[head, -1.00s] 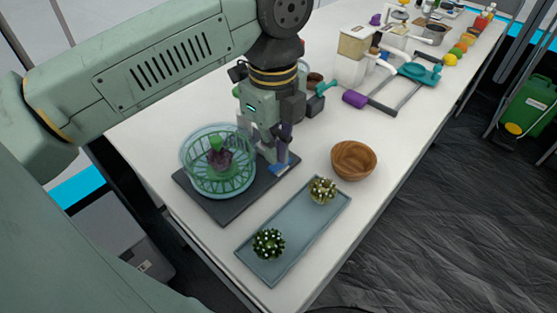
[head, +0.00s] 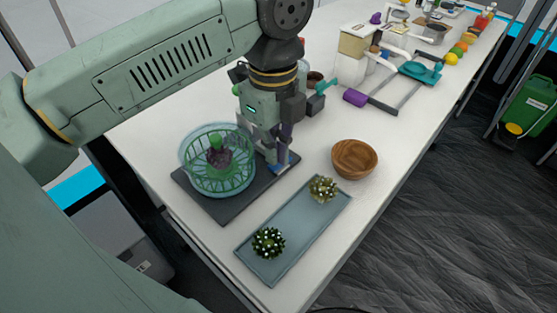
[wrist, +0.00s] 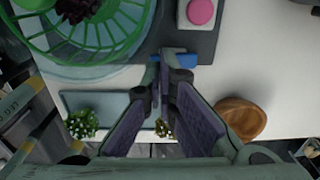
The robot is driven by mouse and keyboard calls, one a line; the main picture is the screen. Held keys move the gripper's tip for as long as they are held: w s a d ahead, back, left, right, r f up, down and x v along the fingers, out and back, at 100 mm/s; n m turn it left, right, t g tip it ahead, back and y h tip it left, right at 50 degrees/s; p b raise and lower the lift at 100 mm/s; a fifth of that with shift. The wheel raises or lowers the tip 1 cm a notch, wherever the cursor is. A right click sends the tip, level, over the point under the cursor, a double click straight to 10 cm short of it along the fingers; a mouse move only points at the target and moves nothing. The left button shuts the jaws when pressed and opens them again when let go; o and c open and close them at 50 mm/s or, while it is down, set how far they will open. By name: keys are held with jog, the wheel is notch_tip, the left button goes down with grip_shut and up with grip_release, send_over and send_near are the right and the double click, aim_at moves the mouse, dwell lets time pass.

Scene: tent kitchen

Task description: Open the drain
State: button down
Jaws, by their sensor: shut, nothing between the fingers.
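A dark base (head: 222,211) carries a clear bowl (head: 186,160) with a green basket (head: 232,184) inside, which also shows in the wrist view (wrist: 118,45). A small blue tab (head: 288,161) sits at the base's right end. In the wrist view the blue tab (wrist: 185,60) lies at the base's edge, near a pink button (wrist: 201,11). My gripper (head: 278,164) is shut and empty, pointing down with its tips at the blue tab. In the wrist view the fingertips (wrist: 171,65) partly cover the tab; I cannot tell whether they touch it. No separate drain opening is visible.
A grey tray (head: 300,228) with two small spiky plants lies in front of the base. A wooden bowl (head: 354,160) stands to the right. A white appliance (head: 352,55) and a purple-and-teal frame (head: 385,101) stand farther back. White table is clear between these.

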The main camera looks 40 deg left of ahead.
jog(key=shift+f+b, duration=0.8)
jog(key=shift+f, duration=0.05)
jog(key=shift+r, duration=0.1)
jog(key=shift+r+p, duration=2.1)
jog(key=shift+r, duration=1.35)
